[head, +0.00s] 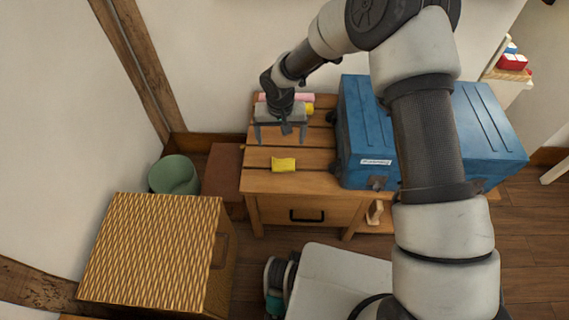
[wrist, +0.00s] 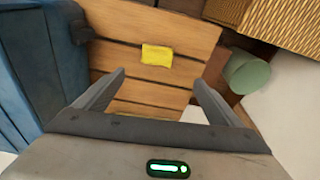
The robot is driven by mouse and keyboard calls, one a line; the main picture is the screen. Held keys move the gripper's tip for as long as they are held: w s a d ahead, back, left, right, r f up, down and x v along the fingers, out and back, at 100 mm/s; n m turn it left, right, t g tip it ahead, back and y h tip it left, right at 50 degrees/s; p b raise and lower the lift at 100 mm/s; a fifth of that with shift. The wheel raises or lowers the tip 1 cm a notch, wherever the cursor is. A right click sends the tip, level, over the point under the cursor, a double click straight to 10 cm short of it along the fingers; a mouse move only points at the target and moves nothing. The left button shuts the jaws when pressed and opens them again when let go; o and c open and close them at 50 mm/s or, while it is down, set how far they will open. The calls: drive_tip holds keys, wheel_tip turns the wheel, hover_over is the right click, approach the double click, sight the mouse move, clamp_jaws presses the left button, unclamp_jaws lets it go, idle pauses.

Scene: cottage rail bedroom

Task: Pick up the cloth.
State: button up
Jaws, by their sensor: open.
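A small yellow cloth (head: 283,165) lies flat on the slatted wooden top of a low table (head: 262,181), near its front edge. It also shows in the wrist view (wrist: 157,54), beyond and between my fingertips. My gripper (head: 281,134) is open and empty above the table, behind the cloth in the head view. Its two fingers are spread apart in the wrist view (wrist: 160,78), and neither touches the cloth.
A large blue case (head: 362,130) stands on the table to the right of the cloth. Pink and yellow items (head: 308,108) lie behind my gripper, partly hidden. A green bin (head: 174,175) and a woven basket (head: 150,245) stand left of the table. Bare slats surround the cloth.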

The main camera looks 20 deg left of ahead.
drive_tip(key=b, duration=0.2)
hover_over(284, 162)
drive_tip(key=s, duration=0.1)
drive_tip(key=f, duration=1)
drive_tip(key=shift+a+f, duration=0.2)
drive_tip(key=shift+a, duration=0.15)
drive_tip(key=shift+w+d+f+b, duration=0.15)
drive_tip(key=shift+f+b, duration=0.1)
drive_tip(key=shift+f, duration=0.65)
drive_tip(key=shift+w+f+b, duration=0.15)
drive_tip(key=shift+f+b, duration=0.05)
drive_tip(key=shift+f, duration=0.65)
drive_tip(key=shift+w+d+f+b, duration=0.15)
drive_tip(key=shift+f+b, duration=0.1)
drive_tip(key=shift+f, duration=0.65)
drive_tip(key=shift+c, duration=0.4)
drive_tip(key=c, duration=1)
